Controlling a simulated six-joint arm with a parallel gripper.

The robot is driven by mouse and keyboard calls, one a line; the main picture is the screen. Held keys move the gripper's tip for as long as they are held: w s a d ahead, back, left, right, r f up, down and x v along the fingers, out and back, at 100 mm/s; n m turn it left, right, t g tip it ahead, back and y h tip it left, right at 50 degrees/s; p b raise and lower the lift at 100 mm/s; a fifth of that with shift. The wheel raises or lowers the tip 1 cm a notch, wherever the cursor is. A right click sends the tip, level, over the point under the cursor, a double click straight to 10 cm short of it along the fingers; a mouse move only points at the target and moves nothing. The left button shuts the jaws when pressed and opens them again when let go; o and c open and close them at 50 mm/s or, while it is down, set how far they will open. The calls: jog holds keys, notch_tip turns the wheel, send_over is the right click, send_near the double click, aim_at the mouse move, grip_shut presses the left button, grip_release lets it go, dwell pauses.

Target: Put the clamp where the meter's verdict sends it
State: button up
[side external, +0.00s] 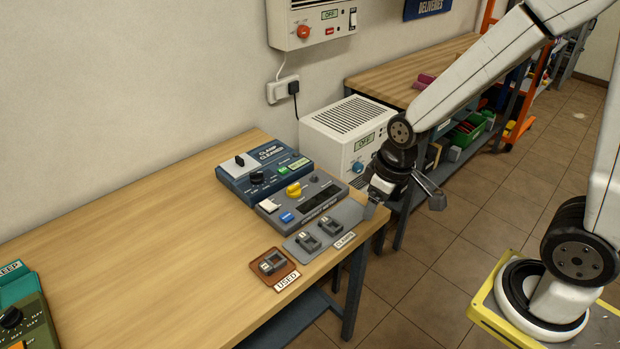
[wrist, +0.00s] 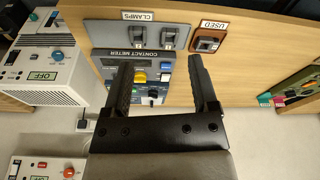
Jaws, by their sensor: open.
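Two dark clamps, one on the left (side external: 308,241) and one on the right (side external: 330,225), sit on a grey plate (side external: 351,211) labelled CLAMPS near the bench's right end. Another clamp (side external: 272,264) sits on a brown plate (side external: 257,257) labelled USED. The grey contact meter (side external: 322,203) lies behind the CLAMPS plate, with a yellow knob and a blue button; I cannot read a verdict on it. My gripper (side external: 403,205) is open and empty, above the bench's right edge. In the wrist view its fingers (wrist: 161,64) partly cover the meter (wrist: 108,68).
A blue clamp cleaner (side external: 265,178) stands behind the meter. A green device (side external: 30,320) and a KEEP sign (side external: 10,269) are at the left edge. A white unit (side external: 345,130) reading OFF stands beyond the bench. The middle of the bench (side external: 150,240) is clear.

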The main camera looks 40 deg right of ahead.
jog(key=shift+s+d+r+m, duration=0.1)
jog(key=shift+s+d+m, duration=0.15)
jog(key=shift+s+m, duration=0.45)
jog(key=shift+s+d+r+m, duration=0.1)
jog(key=shift+s+d+m, duration=0.1)
jog(key=shift+s+m, duration=0.45)
dwell(0.4)
